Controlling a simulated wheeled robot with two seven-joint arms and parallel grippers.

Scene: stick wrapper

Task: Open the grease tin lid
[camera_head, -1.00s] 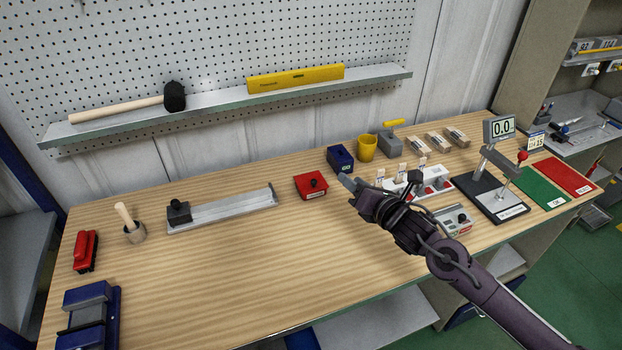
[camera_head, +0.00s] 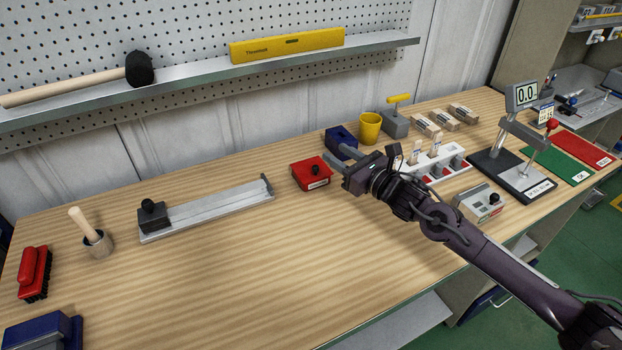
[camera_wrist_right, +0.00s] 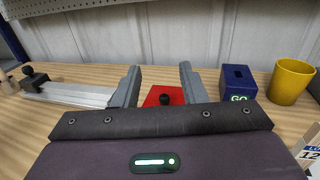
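My left gripper is not in view.
A blue box (camera_head: 341,141) stands close behind the right gripper, with a yellow cup (camera_head: 370,127) beyond it. A white rack (camera_head: 440,163) is to the right. A metal rail fixture (camera_head: 215,208) lies left of the tin.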

